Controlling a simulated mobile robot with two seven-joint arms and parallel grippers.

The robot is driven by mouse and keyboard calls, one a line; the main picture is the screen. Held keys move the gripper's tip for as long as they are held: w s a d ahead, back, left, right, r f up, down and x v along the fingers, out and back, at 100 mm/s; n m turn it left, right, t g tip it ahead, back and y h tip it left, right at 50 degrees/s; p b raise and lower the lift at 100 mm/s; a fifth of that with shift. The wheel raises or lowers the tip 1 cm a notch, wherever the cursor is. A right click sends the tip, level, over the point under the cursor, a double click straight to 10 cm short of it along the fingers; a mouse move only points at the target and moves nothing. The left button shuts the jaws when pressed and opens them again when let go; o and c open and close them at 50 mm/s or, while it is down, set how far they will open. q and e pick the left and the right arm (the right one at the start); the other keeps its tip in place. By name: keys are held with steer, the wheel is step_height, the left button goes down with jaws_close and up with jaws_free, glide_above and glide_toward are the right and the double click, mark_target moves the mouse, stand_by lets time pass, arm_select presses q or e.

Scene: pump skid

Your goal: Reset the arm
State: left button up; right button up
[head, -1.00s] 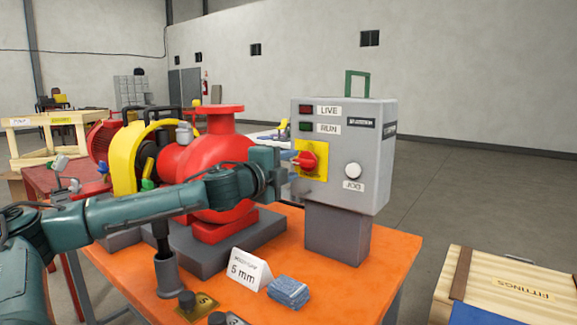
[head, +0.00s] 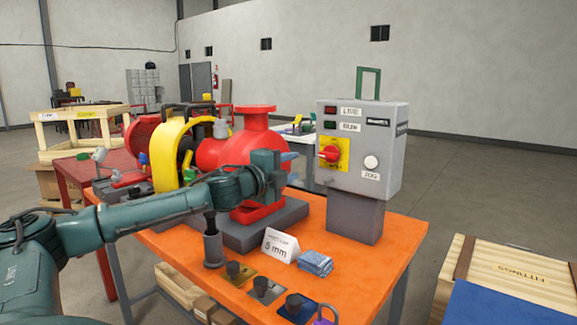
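My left arm comes in from the left, and its gripper (head: 284,172) is in front of the red pump (head: 232,150). It points toward the grey control box (head: 362,150) and is apart from the red rotary switch (head: 330,153) on its yellow plate. The fingers are small and seen nearly edge-on, so I cannot tell whether they are open or shut. The box has LIVE and RUN lamps and a white JOG button (head: 371,162). My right gripper is not in view.
The orange table (head: 390,243) carries a "5 mm" card (head: 279,246), a folded blue cloth (head: 315,263) and several weights with dark knobs (head: 264,287) along the front edge. A wooden FITTINGS crate (head: 505,270) stands at the right. Floor is clear behind it.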

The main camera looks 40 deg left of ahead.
arm_select(q)
steer(key=shift+s, duration=0.3)
stand_by(0.5)
